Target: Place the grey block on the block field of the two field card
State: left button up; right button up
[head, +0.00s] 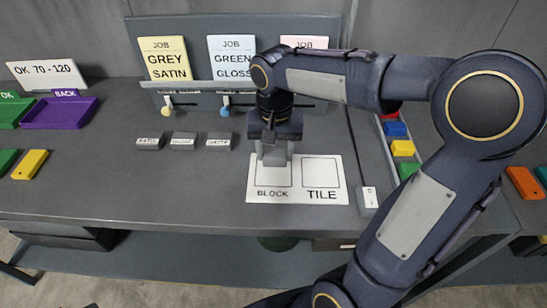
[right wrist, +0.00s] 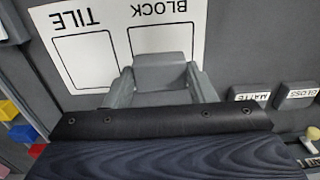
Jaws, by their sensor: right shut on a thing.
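The two field card (head: 322,174) is white and lies flat on the bench, with a BLOCK field at left and a TILE field at right in the head view. It also shows in the right wrist view (right wrist: 90,60), upside down. My right gripper (head: 274,158) points down over the upper part of the BLOCK field. It is shut on the grey block (right wrist: 162,72), which sits between both fingers. The block overlaps the field outline in the picture; I cannot tell if it touches the card. My left gripper is not in view.
Several small grey labelled blocks (head: 183,142) sit left of the card. Job cards (head: 165,60) stand on a rack behind. A purple tray (head: 60,113) is at far left. A cable with a grey end piece (head: 368,198) runs close by the card's right edge.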

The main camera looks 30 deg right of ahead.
aim_at(274, 160)
jog(key=shift+w+d+f, duration=0.15)
jog(key=shift+w+f, duration=0.25)
jog(key=shift+f, duration=0.2)
jog(key=shift+w+f, duration=0.15)
jog(key=shift+f, duration=1.55)
jog(key=shift+f+b, duration=0.2)
jog(key=shift+b, duration=0.1)
jog(key=o, duration=1)
